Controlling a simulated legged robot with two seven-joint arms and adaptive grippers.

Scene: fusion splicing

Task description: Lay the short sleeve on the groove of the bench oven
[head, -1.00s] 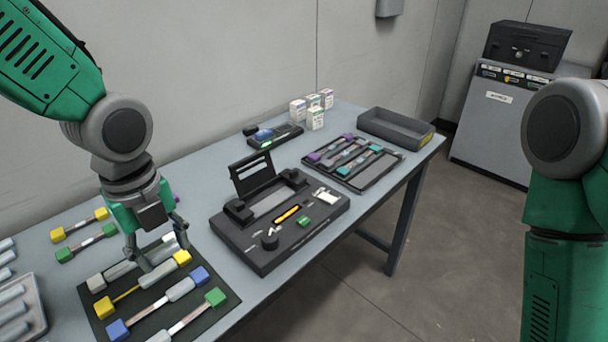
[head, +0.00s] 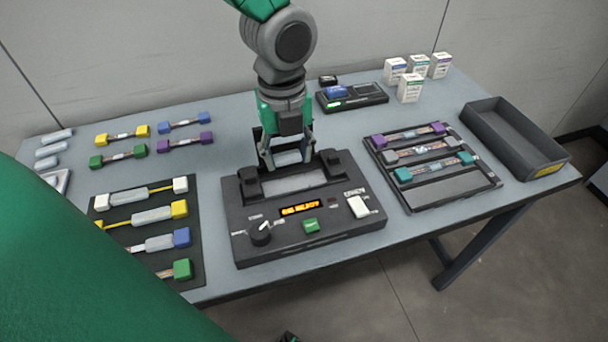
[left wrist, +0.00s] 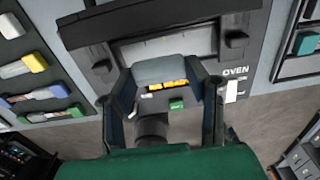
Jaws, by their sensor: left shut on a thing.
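My left gripper (head: 287,161) is shut on the short sleeve (head: 288,158), a pale grey-blue tube held level between the two fingertips. The bench oven (head: 350,225) is a black box with a lit orange display, a green button and a knob. Its groove (head: 290,184) is a light grey strip between two dark blocks. The gripper and sleeve are at the oven's rear, behind the groove in the head view. In the left wrist view the sleeve (left wrist: 166,70) spans the fingers, roughly parallel to the groove (left wrist: 168,46). Its height above the oven is unclear. My right gripper is out of view.
A dark mat (head: 150,230) with several longer sleeves and coloured blocks lies left of the oven. A black rack (head: 455,190) and a dark bin (head: 515,140) stand to the right. A small device (head: 352,96) and several white boxes (head: 410,87) are behind.

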